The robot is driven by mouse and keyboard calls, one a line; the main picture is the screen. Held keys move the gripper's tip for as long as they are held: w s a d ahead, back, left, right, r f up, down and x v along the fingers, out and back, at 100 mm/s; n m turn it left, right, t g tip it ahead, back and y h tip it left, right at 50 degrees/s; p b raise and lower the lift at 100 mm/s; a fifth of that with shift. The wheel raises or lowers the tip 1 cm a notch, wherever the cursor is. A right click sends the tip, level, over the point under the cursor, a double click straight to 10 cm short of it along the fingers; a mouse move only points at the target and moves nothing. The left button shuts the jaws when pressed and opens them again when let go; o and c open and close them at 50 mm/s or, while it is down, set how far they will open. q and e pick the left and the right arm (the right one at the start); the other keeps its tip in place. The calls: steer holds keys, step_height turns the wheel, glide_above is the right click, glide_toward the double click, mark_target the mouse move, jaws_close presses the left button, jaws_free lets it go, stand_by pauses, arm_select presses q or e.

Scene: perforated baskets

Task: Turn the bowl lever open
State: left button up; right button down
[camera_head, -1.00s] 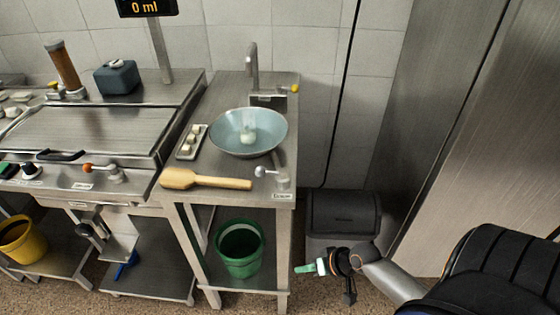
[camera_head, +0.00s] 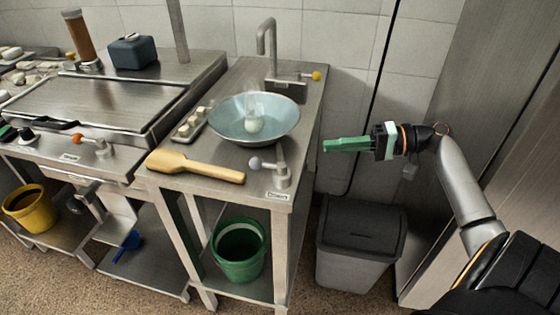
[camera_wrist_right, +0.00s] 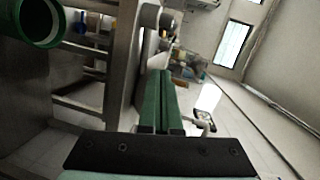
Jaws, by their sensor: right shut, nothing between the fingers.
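The lever at the table's front right corner, by the bowl, has a metal post (camera_head: 282,174) and a pale grey ball knob (camera_head: 255,163) pointing left. A small label sits below it, too small to read surely. The pale blue metal bowl (camera_head: 225,122) rests behind it on the steel table (camera_head: 300,105). My right gripper (camera_head: 325,146) has green fingers that are shut and empty. It is in the air right of the table, apart from the lever. Its shut fingers also show in the right wrist view (camera_wrist_right: 158,100). My left gripper is not in view.
A wooden paddle (camera_head: 195,167) lies left of the lever. A faucet (camera_head: 268,45) and a yellow-knobbed lever (camera_head: 316,76) stand behind the bowl. A grey bin (camera_head: 355,255) stands right of the table. A green bucket (camera_head: 238,262) sits on the shelf below.

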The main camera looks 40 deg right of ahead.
mark_target(267, 165)
steer(key=x, duration=0.6)
steer(key=r+x, duration=0.1)
steer(key=x, duration=0.3)
steer(key=shift+a+r, duration=0.1)
steer(key=shift+a, duration=0.1)
steer(key=shift+s+a+f+p, duration=0.15)
steer(key=shift+a+p, duration=0.05)
steer(key=shift+a, duration=0.4)
steer(key=shift+s+a+f+p, duration=0.1)
steer(key=shift+a+p, duration=0.05)
steer(key=shift+a, duration=0.45)
steer(key=shift+a+f, duration=0.15)
steer(key=shift+a, duration=0.4)
steer(key=shift+s, duration=0.1)
